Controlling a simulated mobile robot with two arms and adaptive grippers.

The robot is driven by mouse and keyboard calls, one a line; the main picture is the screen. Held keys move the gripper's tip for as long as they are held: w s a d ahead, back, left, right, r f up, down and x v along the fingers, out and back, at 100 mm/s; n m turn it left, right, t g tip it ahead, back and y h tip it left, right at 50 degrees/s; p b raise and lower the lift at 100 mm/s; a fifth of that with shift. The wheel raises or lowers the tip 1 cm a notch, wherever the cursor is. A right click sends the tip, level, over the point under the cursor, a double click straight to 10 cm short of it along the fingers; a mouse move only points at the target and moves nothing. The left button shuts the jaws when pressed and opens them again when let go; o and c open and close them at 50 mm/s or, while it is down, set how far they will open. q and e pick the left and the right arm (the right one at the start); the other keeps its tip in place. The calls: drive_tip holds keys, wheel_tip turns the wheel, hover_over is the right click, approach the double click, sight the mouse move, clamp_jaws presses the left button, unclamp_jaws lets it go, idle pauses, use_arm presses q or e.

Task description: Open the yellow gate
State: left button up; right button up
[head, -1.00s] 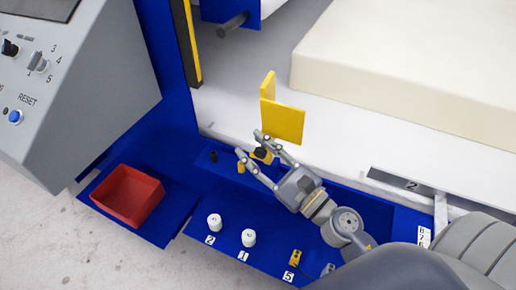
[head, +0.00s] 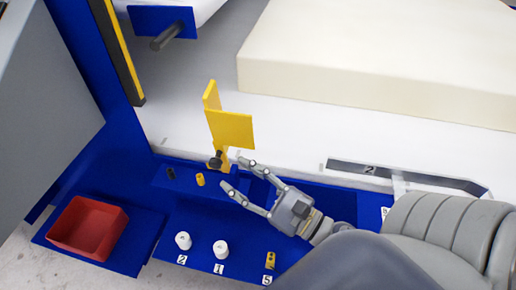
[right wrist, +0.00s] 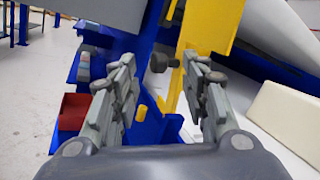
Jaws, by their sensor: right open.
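The yellow gate (head: 231,130) stands upright on the blue ledge at the edge of the white bed, with two flat plates meeting at an angle. A black knob (head: 215,161) sits at its foot. In the right wrist view the gate (right wrist: 205,28) rises behind the right finger, and the knob (right wrist: 161,62) shows between the fingertips, beyond them. My right gripper (head: 236,175) is open and empty, just right of the knob and apart from it. Its fingers (right wrist: 160,75) are spread in the wrist view. My left gripper is not in view.
A small yellow peg (head: 200,180) and a black peg (head: 171,173) stand on the ledge. A red bin (head: 88,228) is at left. A large foam block (head: 370,65) lies on the bed.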

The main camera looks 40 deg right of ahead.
drive_tip(key=s, duration=0.5)
drive_tip(key=shift+d+r, duration=0.2)
drive_tip(key=shift+d, duration=0.1)
drive_tip(key=shift+w, duration=0.1)
